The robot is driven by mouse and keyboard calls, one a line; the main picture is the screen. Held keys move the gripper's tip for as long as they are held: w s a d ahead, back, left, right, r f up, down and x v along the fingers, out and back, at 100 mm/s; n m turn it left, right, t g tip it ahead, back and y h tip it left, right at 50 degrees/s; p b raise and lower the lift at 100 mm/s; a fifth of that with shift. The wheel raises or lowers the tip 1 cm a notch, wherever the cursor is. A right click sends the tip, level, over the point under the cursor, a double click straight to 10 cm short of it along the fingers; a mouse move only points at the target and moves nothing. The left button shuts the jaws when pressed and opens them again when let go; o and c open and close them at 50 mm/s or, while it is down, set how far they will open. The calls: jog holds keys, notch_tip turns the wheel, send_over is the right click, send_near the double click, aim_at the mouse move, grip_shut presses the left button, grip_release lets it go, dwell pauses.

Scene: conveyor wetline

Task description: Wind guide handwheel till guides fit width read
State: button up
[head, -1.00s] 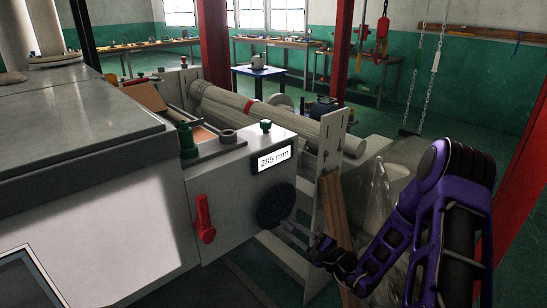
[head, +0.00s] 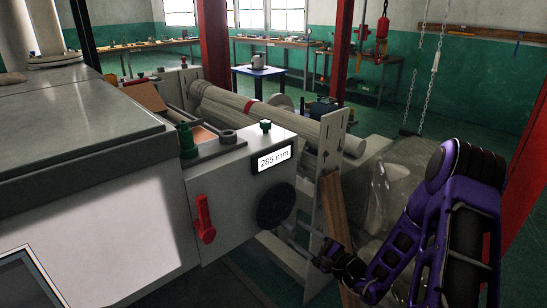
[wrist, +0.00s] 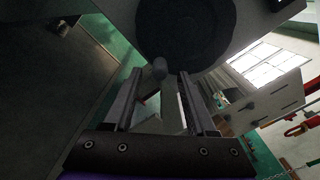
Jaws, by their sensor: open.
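The black guide handwheel (head: 276,204) is on the front face of the grey machine, below the width display (head: 274,160), which reads 285 mm. In the wrist view the dark handwheel (wrist: 187,25) fills the top middle, with its small grey knob (wrist: 160,68) sticking out towards me. My gripper (wrist: 161,76) is open, its two fingers pointing at the wheel's lower rim. The knob shows between the fingertips; I cannot tell whether it lies within their reach. In the head view my gripper (head: 324,256) is right of and below the wheel. I cannot make out the guides clearly.
A red lever (head: 204,218) is left of the wheel, and a green knob (head: 266,126) is above the display. An upright pale plate (head: 331,160) and a wooden board (head: 335,208) stand close to my arm. A red post (head: 530,160) rises at the right.

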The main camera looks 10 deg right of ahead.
jog(key=v, duration=0.4)
jog(key=shift+s+d, duration=0.15)
jog(key=shift+s, duration=0.1)
